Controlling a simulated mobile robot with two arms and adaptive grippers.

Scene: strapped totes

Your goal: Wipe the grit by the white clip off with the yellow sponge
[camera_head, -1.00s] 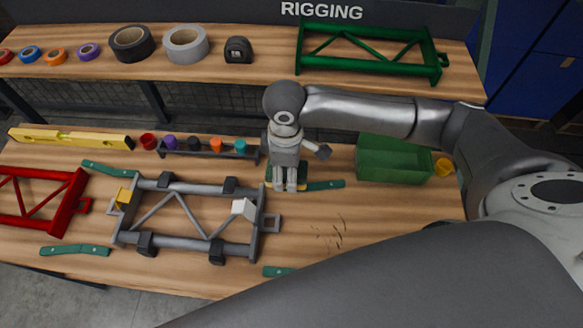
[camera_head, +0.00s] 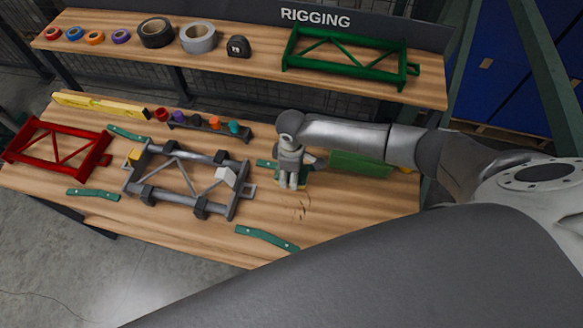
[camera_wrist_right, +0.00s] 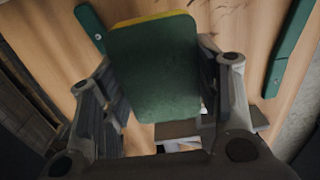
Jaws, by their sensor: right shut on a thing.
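The yellow sponge (camera_wrist_right: 155,72) has a dark green face towards the right wrist camera, with a yellow edge (camera_wrist_right: 152,19) at its far end. My right gripper (camera_head: 289,184) is shut on it, one finger along each side in the right wrist view. The grit (camera_head: 298,208) is a patch of dark specks on the wooden bench, just in front of my right gripper. A few specks (camera_wrist_right: 207,42) show beside the sponge in the right wrist view. The white clip (camera_head: 226,176) sits on the right end of the grey frame (camera_head: 182,203), left of the grit. My left gripper is out of view.
Green straps lie on the bench, one in front of the grit (camera_head: 266,238). A green bin (camera_head: 360,164) stands right of my right gripper. A red frame (camera_head: 60,146), a yellow level (camera_head: 98,105) and a rack of coloured pieces (camera_head: 207,127) are further left.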

